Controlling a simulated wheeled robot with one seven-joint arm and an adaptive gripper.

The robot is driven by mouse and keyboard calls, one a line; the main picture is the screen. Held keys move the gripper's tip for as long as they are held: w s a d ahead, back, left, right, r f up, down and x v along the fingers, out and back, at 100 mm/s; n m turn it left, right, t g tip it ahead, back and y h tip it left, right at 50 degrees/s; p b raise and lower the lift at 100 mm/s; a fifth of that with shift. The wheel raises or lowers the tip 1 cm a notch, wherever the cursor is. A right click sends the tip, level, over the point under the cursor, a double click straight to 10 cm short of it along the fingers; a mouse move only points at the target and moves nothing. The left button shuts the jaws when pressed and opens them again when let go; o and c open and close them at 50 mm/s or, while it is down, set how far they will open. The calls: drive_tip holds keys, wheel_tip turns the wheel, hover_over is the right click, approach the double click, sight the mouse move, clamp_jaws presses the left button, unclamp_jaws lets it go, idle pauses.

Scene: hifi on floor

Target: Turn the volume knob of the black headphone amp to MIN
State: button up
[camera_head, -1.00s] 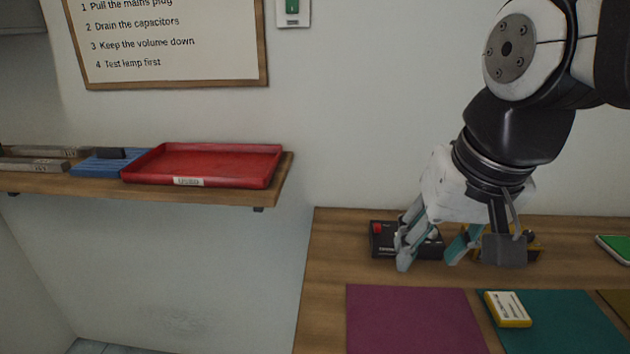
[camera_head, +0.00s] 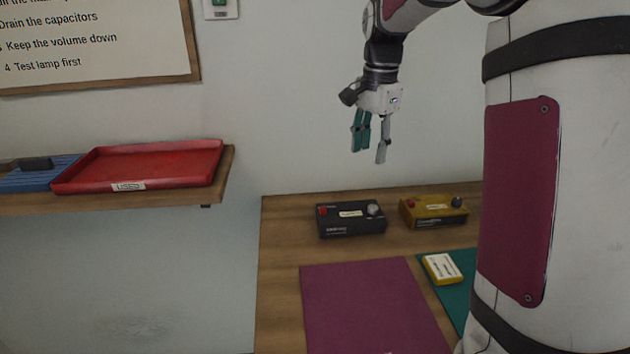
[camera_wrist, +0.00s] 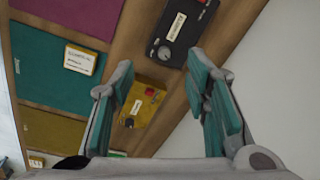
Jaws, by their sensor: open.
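The black headphone amp (camera_head: 340,226) sits on the wooden bench, with a red part at its left and a light volume knob (camera_head: 374,209) at its right. In the wrist view the amp (camera_wrist: 190,22) is at the top, with the round silver knob (camera_wrist: 163,53) near its lower end. The knob's pointer is too small to read. My gripper (camera_head: 371,153) is open and empty, fingers pointing down, well above the amp and apart from it. In the wrist view the knob shows between my fingers (camera_wrist: 160,68).
A yellow device (camera_head: 434,212) with a dark knob stands right of the amp. A purple mat (camera_head: 370,305) and a teal mat (camera_head: 456,299) with a yellow-and-white box (camera_head: 442,268) lie in front. A red tray (camera_head: 140,165) is on the left shelf. Space above the amp is clear.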

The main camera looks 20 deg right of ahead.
sight(373, 207)
drive_tip(key=w+d+f+m+g, duration=0.1)
drive_tip(key=w+d+f+m, duration=0.2)
drive_tip(key=d+f, duration=0.15)
drive_tip(key=f, duration=0.4)
drive_tip(key=f+p, duration=0.1)
drive_tip(key=f, duration=0.4)
drive_tip(key=f+p, duration=0.1)
drive_tip(key=f, duration=0.3)
drive_tip(key=shift+w+d+f, duration=0.15)
drive_tip(key=shift+d+f, duration=0.1)
drive_tip(key=shift+f, duration=0.1)
clamp_jaws()
